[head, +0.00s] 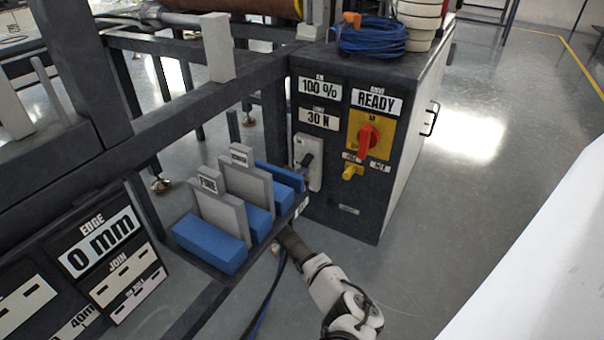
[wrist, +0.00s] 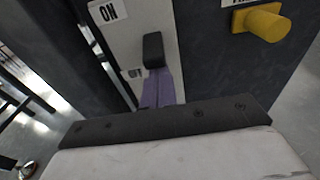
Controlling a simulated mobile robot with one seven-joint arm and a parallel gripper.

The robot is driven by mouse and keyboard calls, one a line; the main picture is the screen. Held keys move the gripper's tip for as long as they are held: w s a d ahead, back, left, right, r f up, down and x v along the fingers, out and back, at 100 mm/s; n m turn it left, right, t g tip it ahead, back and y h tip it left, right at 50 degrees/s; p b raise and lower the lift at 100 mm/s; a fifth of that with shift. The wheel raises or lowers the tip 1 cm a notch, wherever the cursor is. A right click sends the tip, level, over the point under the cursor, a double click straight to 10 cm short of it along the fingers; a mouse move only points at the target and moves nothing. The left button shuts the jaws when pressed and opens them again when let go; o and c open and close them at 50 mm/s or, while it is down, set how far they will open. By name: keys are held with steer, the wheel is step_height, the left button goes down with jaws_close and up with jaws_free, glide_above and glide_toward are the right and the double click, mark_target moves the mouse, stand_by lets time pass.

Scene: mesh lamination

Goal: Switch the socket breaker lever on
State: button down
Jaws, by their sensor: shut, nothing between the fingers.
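The socket breaker is a pale plate (head: 314,150) on the front of a dark cabinet, with a black lever (head: 307,159). In the wrist view the black lever (wrist: 153,48) stands out from the plate, beside and slightly above the OFF label (wrist: 135,72). The ON label (wrist: 107,11) is higher up. My gripper (wrist: 160,74) is shut and empty, its purple fingers together just below the lever. I cannot tell whether they touch it. In the head view my arm reaches up from below, and the shelf hides the fingers.
A shelf (head: 203,274) with blue blocks (head: 211,243) and grey plates (head: 222,214) lies left of my arm. A red rotary switch (head: 368,139) and a yellow knob (head: 352,172) stick out right of the breaker. Floor right of the cabinet is clear.

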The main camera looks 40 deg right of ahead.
steer(key=shift+s+a+r+p, duration=0.15)
steer(key=shift+r+p, duration=0.3)
steer(key=shift+p, duration=0.8)
steer(key=shift+w+a+r+p, duration=0.1)
steer(key=shift+r+p, duration=0.35)
steer(key=shift+p, duration=0.8)
steer(key=shift+f, duration=0.2)
